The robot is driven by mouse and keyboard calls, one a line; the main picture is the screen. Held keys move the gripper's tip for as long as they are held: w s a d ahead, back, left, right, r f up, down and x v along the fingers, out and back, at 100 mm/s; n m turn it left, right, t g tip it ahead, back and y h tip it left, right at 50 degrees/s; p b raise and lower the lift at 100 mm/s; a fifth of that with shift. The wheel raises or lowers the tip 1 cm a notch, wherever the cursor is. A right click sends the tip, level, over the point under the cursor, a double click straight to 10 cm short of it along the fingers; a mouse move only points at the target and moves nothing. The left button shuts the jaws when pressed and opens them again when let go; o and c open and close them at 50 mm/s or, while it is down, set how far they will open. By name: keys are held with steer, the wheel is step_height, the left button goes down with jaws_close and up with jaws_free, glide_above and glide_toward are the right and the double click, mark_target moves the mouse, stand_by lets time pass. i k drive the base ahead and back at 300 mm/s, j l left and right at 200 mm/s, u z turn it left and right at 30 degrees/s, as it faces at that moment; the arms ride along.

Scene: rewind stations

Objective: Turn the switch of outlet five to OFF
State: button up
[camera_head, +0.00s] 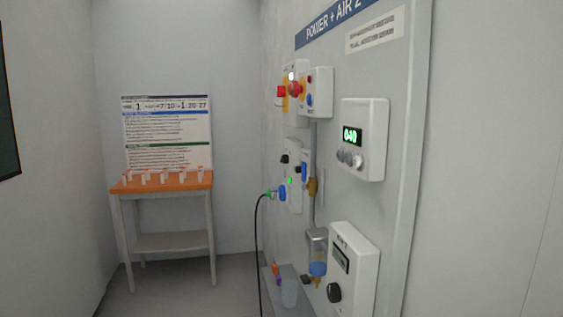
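No outlet label that reads "five" can be made out. On the grey wall panel (385,220) at right, a narrow white outlet unit (294,197) carries a small green light, with a dark knob (284,158) at its upper left. A green and blue plug (272,195) with a black cable (258,250) meets its lower part. A second dark knob (298,170) sits beside it. Whether either knob is the switch, and its setting, is too small to tell. My gripper is not in view.
The panel also bears red and yellow controls (295,90), a box with a green display (363,140) and a lower box with a black knob (334,292). An orange-topped table (135,187) with several small bottles stands at the back left. The floor between is clear.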

mark_target(284, 160)
steer(key=i+j, duration=0.5)
steer(key=i, duration=0.2)
steer(key=i+j+z, duration=0.1)
steer(key=i+j, duration=0.45)
steer(key=i, duration=0.2)
steer(key=i+j, duration=0.6)
steer(key=i+l+z, duration=0.05)
steer(key=i, duration=0.05)
